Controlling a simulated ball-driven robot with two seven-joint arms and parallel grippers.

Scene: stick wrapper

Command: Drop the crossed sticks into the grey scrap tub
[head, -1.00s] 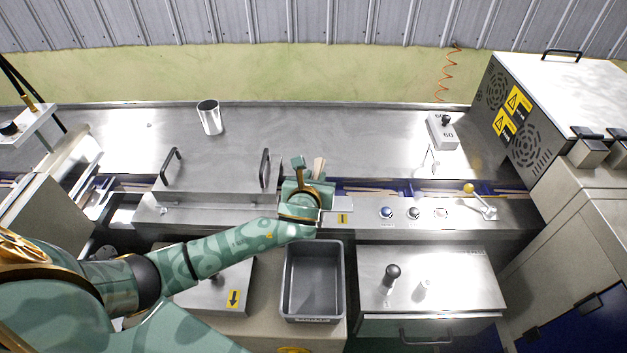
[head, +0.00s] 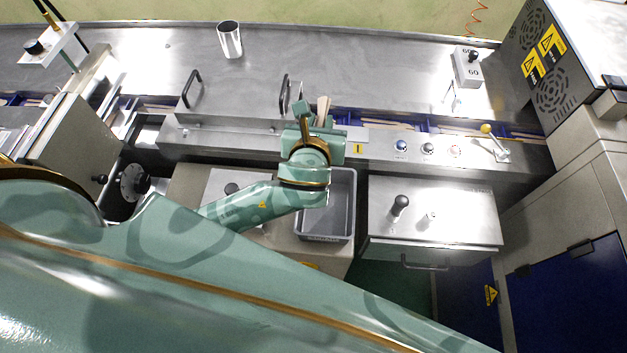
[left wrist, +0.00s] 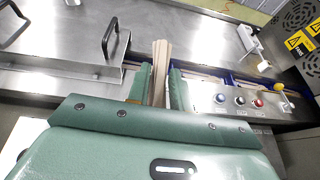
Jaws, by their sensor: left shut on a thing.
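My left gripper (head: 313,118) is shut on the crossed sticks (head: 323,108), a small pale wooden bundle that sticks up from between its fingers. In the left wrist view the sticks (left wrist: 160,70) stand between the two green fingers (left wrist: 157,88), and their lower part is hidden. The gripper is over the front edge of the machine's channel. The grey scrap tub (head: 347,205) stands just on the near side of the gripper, partly covered by my left wrist. The part of its inside that shows looks empty. My right gripper is not in view.
A control panel with several buttons (head: 401,146) and a yellow-knobbed lever (head: 486,129) lies right of the gripper. Two black handles (head: 284,94) rise from the cover behind-left. A steel lidded box (head: 435,215) stands right of the tub. A metal cup (head: 230,40) stands further back.

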